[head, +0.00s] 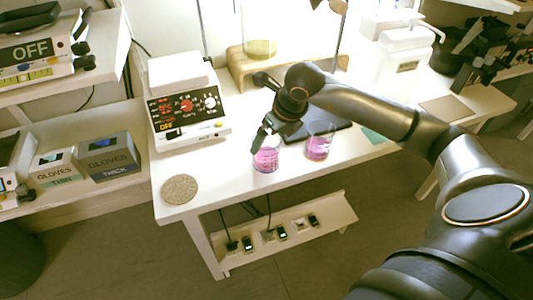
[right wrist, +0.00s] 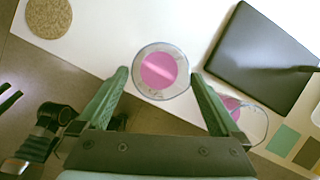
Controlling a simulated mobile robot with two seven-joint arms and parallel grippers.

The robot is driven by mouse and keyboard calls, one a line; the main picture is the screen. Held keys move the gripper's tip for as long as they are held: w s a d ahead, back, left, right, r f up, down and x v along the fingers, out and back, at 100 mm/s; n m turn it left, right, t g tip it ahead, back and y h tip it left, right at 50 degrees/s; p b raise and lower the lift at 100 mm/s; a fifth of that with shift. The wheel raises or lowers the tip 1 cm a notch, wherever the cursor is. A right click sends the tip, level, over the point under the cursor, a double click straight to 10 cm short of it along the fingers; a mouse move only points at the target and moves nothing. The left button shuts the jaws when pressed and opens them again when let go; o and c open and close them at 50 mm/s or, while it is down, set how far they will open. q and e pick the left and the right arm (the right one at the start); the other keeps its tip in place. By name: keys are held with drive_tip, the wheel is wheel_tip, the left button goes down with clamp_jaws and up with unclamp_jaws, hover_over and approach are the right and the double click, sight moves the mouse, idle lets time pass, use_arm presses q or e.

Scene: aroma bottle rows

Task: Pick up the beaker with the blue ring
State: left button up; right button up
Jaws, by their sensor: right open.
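Two clear beakers with pink liquid stand on the white table. The left beaker (head: 266,160) is near the front edge; it also shows in the right wrist view (right wrist: 162,70). The other beaker (head: 319,148) stands to its right and is partly hidden behind a finger in the right wrist view (right wrist: 253,122). I cannot clearly tell which has a blue ring. My right gripper (head: 262,138) is open at the left beaker. In the right wrist view its fingertips lie on either side of that beaker, with small gaps showing. My left gripper is not in view.
A dark flat plate (right wrist: 262,58) lies behind the beakers. A hotplate device (head: 187,108) stands to the left, with a round cork mat (head: 179,189) in front of it. A wooden stand (head: 240,75) is at the back. The table front between mat and left beaker is clear.

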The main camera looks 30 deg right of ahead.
sight(266, 142)
drive_tip(key=shift+x, duration=1.6)
drive_tip(key=shift+c, duration=0.2)
drive_tip(key=shift+r, duration=0.1)
drive_tip(key=c, duration=1.4)
drive_tip(key=shift+w+r, duration=0.1)
drive_tip(key=shift+r, duration=0.05)
